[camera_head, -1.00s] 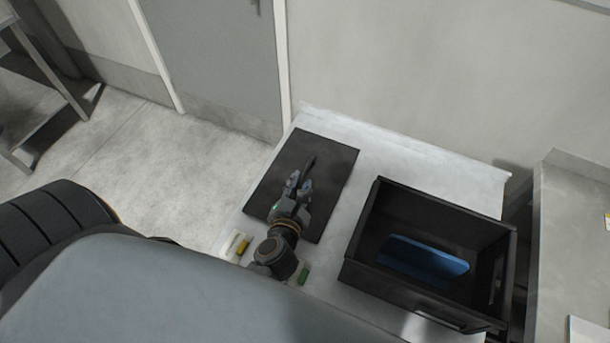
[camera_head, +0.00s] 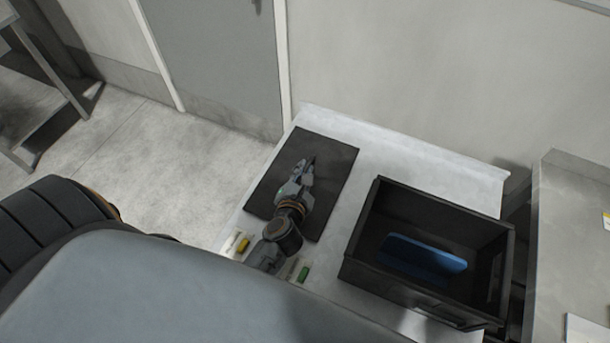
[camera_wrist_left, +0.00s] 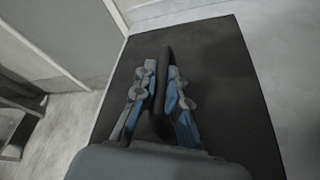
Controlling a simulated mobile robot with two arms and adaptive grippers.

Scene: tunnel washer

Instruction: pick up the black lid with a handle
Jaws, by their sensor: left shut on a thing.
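The black lid (camera_head: 332,165) is a flat dark rectangle lying on the light table left of the black crate. It also fills much of the left wrist view (camera_wrist_left: 220,70). Its raised handle (camera_wrist_left: 164,62) runs lengthwise between my fingers. My left gripper (camera_head: 306,166) is over the middle of the lid, shut on the handle, with a finger on each side of it. In the left wrist view the gripper (camera_wrist_left: 163,88) hides part of the handle. The lid appears to lie flat on the table. My right gripper is not in view.
A black open crate (camera_head: 362,236) with a blue flat object (camera_head: 422,257) inside stands right of the lid. A yellow item (camera_head: 243,246) and a green item (camera_head: 304,273) lie at the table's near edge. A wall is behind the table (camera_head: 420,158).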

